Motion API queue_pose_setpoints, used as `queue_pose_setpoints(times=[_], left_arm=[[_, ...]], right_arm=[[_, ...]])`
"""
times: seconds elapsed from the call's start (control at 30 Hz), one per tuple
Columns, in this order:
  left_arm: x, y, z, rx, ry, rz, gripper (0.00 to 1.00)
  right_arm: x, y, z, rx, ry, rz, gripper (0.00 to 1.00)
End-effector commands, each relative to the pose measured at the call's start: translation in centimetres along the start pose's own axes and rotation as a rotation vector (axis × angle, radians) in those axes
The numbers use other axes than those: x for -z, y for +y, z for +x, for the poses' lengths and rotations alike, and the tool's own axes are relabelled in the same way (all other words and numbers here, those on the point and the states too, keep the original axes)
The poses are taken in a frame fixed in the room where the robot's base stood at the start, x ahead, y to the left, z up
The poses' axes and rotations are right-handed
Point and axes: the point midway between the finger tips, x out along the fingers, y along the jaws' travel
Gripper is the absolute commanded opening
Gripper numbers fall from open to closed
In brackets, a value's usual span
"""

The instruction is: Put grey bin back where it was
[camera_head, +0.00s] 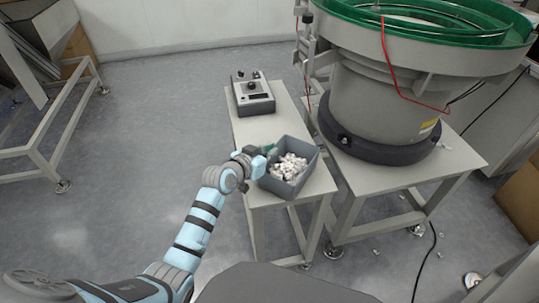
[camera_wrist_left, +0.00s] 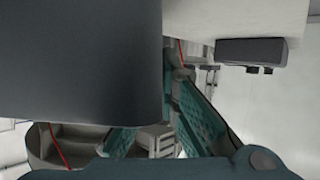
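The grey bin (camera_head: 287,189) is an open box holding many small white caps (camera_head: 289,168). It sits slightly turned at the front end of the narrow light table (camera_head: 262,126); I cannot tell whether it rests flat or is held just above. My left gripper (camera_head: 270,151) is at the bin's far left rim. In the left wrist view the bin's dark wall (camera_wrist_left: 80,60) fills the upper left and hides part of one teal finger. The other finger of my left gripper (camera_wrist_left: 160,85) runs beside the wall's edge. Whether they pinch it is unclear. My right gripper is not in view.
A control box (camera_head: 253,93) stands at the back of the narrow table and shows in the left wrist view (camera_wrist_left: 251,52). A large bowl feeder (camera_head: 385,100) with a green rim stands on a table to the right. Open floor (camera_head: 160,130) lies left.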

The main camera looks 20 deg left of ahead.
Motion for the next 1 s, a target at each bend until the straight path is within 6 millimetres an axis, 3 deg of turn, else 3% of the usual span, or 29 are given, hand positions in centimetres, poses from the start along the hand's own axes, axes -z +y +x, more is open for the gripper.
queue_pose_setpoints(times=[0.2, 0.3, 0.37, 0.7, 0.87, 1.0], left_arm=[[-0.1, 0.0, 0.1, 0.0, 0.001, 0.0, 0.0], [-0.1, 0.0, 0.0, 0.0, 0.0, 0.0, 0.19], [-0.1, 0.0, 0.0, 0.0, 0.0, 0.0, 0.25], [0.3, 0.0, -0.1, 0.0, 0.0, 0.001, 0.25], [0.5, -0.1, -2.6, 0.002, -0.001, 0.002, 0.25], [0.6, 0.0, -6.3, 0.0, -0.003, 0.003, 0.25]], right_arm=[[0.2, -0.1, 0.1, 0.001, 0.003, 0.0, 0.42], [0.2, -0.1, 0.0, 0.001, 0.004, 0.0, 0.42], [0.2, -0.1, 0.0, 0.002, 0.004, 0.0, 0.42], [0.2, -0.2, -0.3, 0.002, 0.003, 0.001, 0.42], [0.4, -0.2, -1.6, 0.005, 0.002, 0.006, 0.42], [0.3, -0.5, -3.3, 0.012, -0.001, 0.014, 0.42]])
